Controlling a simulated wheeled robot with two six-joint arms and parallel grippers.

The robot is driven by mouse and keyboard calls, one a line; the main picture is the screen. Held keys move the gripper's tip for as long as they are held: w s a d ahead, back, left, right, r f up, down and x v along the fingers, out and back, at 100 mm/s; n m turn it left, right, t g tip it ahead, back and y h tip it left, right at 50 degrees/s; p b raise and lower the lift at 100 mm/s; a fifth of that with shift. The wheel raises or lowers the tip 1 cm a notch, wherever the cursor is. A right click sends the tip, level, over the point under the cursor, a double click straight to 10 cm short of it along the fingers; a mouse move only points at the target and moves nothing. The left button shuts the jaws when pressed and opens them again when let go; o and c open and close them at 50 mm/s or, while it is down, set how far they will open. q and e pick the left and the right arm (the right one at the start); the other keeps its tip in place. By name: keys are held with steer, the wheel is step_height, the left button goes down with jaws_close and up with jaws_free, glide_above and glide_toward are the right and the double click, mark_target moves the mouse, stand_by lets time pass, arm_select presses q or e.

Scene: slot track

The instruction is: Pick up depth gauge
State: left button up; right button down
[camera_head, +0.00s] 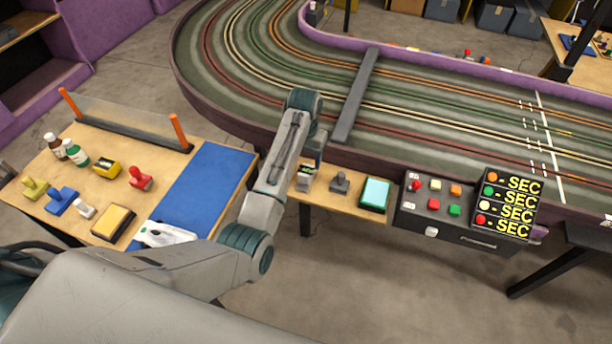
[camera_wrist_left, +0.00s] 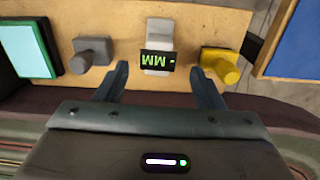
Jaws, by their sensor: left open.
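The depth gauge, a small grey block with a green MM display, appears to be the one on the narrow wooden shelf by the track (camera_head: 304,183). In the left wrist view the depth gauge (camera_wrist_left: 159,32) stands just beyond and between my fingertips. My left gripper (camera_head: 314,162) is above the shelf close to the gauge. In its wrist view the left gripper (camera_wrist_left: 157,78) is open, with nothing between the fingers. My right gripper is not in view.
A grey knobbed block (camera_wrist_left: 93,52) and a yellow knobbed block (camera_wrist_left: 219,64) flank the gauge. A teal-topped pad (camera_head: 375,194) and a control box (camera_head: 436,207) are to the right. A blue mat (camera_head: 208,185) lies left. The track wall runs behind.

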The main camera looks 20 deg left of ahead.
mark_target(306, 170)
arm_select(q)
steer(key=f, duration=0.2)
steer(key=f+p, duration=0.1)
steer(key=f, duration=0.5)
steer(key=shift+w+d+f, duration=0.15)
steer(key=shift+w, duration=0.15)
steer(key=c, duration=1.2)
steer(key=shift+o, duration=0.2)
